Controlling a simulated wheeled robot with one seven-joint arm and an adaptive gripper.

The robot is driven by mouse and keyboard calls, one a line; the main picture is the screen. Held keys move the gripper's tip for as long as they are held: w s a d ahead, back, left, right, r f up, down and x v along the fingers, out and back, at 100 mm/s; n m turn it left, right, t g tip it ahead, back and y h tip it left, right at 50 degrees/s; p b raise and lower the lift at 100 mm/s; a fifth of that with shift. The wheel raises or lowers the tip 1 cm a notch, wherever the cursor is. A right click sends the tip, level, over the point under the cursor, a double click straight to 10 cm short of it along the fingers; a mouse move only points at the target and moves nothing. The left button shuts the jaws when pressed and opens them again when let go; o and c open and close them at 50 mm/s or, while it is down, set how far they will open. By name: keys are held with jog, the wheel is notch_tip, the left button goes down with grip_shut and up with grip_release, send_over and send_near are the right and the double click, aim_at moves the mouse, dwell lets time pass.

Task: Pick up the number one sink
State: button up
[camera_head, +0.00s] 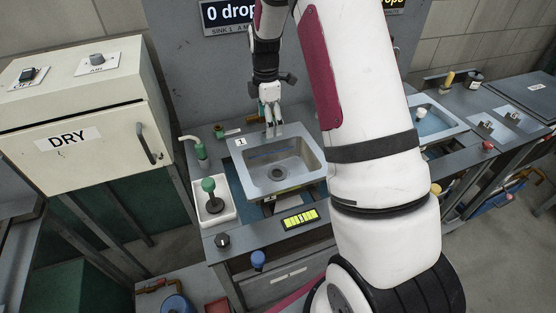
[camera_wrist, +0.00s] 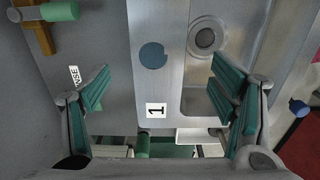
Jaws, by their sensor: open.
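The number one sink (camera_head: 309,144) is a grey metal basin with a "1" label on its back left rim, set at the workbench. It also shows in the wrist view (camera_wrist: 172,82), with its label, a round drain and a blue disc on the rim. My gripper (camera_head: 273,132) is open at the sink's back rim, pointing down. In the wrist view my gripper (camera_wrist: 160,95) has its left teal finger outside the rim and its right finger over the basin side. The rim and label lie between the fingers. I cannot tell whether the fingers touch the sink.
A white tray with a green-knobbed plunger (camera_head: 210,195) stands left of the sink. A green tap (camera_head: 200,152) is behind it. A yellow display (camera_head: 300,218) is in front. A cream "DRY" cabinet (camera_head: 85,135) stands at left. Another sink (camera_head: 430,122) is at right, beyond my arm.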

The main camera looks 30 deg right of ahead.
aim_at(268, 140)
jog(key=shift+w+f+p, duration=0.1)
jog(key=shift+f+p, duration=0.7)
jog(key=shift+f, duration=3.05)
jog(key=shift+f, duration=0.25)
jog(key=shift+c, duration=0.5)
grip_shut()
